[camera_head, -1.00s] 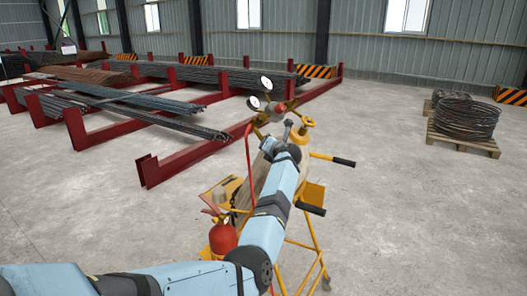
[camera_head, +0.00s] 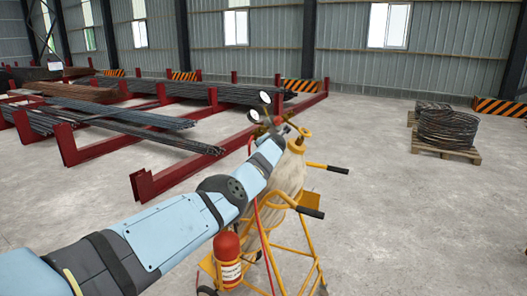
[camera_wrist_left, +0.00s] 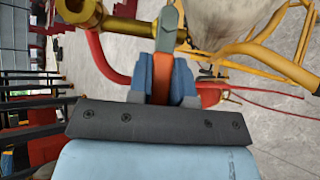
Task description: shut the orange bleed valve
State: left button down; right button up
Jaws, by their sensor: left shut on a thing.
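The orange bleed valve (camera_wrist_left: 161,75) shows in the left wrist view as an orange piece between the blue fingers of my left gripper (camera_wrist_left: 161,88). The fingers are shut on it. A grey-green lever-like part (camera_wrist_left: 169,30) stands just beyond it, beside a brass fitting (camera_wrist_left: 85,12). In the head view my left arm reaches to the top of the gas cylinder (camera_head: 288,175), near two round gauges (camera_head: 264,97). My own arm hides the valve and the fingertips there. My right gripper is in neither view.
The cylinder stands in a yellow cart (camera_head: 306,238) with black-gripped handles (camera_head: 327,168) to the right. A red fire extinguisher (camera_head: 228,262) is low on its left. Red racks with rebar (camera_head: 150,180) lie behind left. A wire coil on a pallet (camera_head: 447,152) stands right; floor between is clear.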

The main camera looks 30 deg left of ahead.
pick_arm(q)
jog(key=shift+a, duration=0.1)
dwell(0.6)
jog(key=c, duration=1)
grip_release()
jog(key=shift+c, duration=0.2)
jog(key=shift+d+r+p, duration=0.2)
jog(key=shift+r+p, duration=0.05)
jog(key=shift+p, duration=0.3)
jog(key=p+v, duration=0.3)
jog(key=v, duration=1)
jog(key=shift+s+p, duration=0.3)
jog(key=shift+p, duration=0.1)
